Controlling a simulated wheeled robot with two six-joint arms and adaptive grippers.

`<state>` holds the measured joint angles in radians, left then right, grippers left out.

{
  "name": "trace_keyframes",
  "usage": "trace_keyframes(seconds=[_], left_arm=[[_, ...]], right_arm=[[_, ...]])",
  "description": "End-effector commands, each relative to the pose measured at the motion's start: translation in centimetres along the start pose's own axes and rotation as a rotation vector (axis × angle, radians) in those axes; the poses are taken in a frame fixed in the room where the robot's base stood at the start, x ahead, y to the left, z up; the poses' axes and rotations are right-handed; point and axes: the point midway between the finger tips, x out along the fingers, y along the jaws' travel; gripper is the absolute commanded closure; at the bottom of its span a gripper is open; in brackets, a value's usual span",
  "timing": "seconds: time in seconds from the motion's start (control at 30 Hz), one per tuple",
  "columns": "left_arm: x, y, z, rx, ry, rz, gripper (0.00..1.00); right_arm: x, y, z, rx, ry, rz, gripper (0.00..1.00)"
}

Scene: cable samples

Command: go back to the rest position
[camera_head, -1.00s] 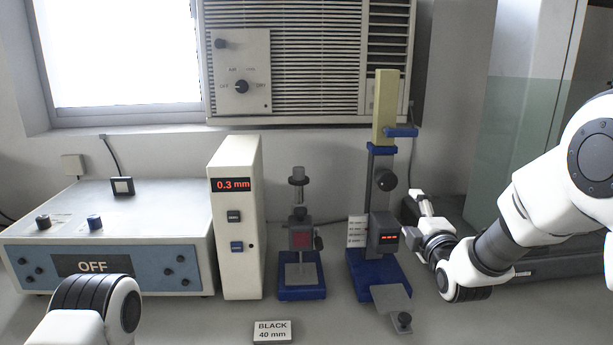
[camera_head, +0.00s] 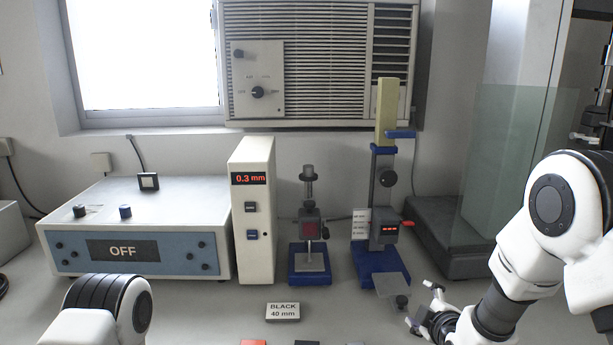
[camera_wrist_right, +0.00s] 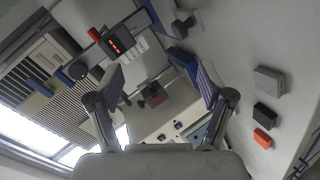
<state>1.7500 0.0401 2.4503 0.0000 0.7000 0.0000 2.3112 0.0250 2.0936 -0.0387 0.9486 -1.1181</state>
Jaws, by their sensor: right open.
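My right gripper (camera_head: 424,305) is at the lower right of the head view, in front of and to the right of the blue-based measuring stand (camera_head: 380,262), apart from it. In the right wrist view the right gripper (camera_wrist_right: 160,85) has its two fingers spread wide with nothing between them. The stand's display (camera_wrist_right: 117,45) shows beyond the fingers there. My left arm shows only as a rounded white and black link at the lower left of the head view; its gripper is out of the picture.
A white control box (camera_head: 140,245) reading OFF, a 0.3 mm display unit (camera_head: 254,220) and a small blue-based gauge (camera_head: 309,265) stand along the back. A "BLACK 40 mm" label (camera_head: 283,311) lies in front. Red (camera_wrist_right: 263,138), black (camera_wrist_right: 265,115) and grey (camera_wrist_right: 269,80) blocks lie nearby.

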Motion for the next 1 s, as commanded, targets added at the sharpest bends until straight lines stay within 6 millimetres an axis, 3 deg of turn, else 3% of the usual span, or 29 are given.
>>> trace_keyframes(seconds=[0.17, 0.27, 0.4, 0.5, 0.6, 0.7, 1.0], left_arm=[[-0.7, 0.0, 0.0, 0.0, 0.0, 0.0, 1.0], [-1.1, 0.0, 0.0, 0.0, 0.0, 0.0, 1.0], [-1.7, 0.0, 0.0, 0.0, 0.0, 0.0, 1.0], [-2.0, 0.0, 0.0, 0.0, 0.0, 0.0, 1.0], [-2.1, 0.0, 0.0, 0.0, 0.0, 0.0, 1.0], [-2.1, 0.0, 0.0, 0.0, 0.0, 0.0, 1.0], [-2.1, 0.0, 0.0, 0.0, 0.0, 0.0, 1.0]], right_arm=[[-2.4, -10.6, 5.2, 0.261, -0.158, -0.229, 0.2], [-6.1, -18.1, 8.9, 0.464, -0.322, -0.378, 0.2], [-13.7, -27.3, 13.3, 0.741, -0.619, -0.539, 0.2], [-19.6, -31.9, 15.4, 0.895, -0.835, -0.601, 0.2], [-23.7, -34.3, 16.5, 0.988, -0.99, -0.622, 0.2], [-25.4, -35.2, 16.9, 1.029, -1.059, -0.623, 0.2], [-25.5, -35.3, 16.9, 1.035, -1.064, -0.62, 0.2]])
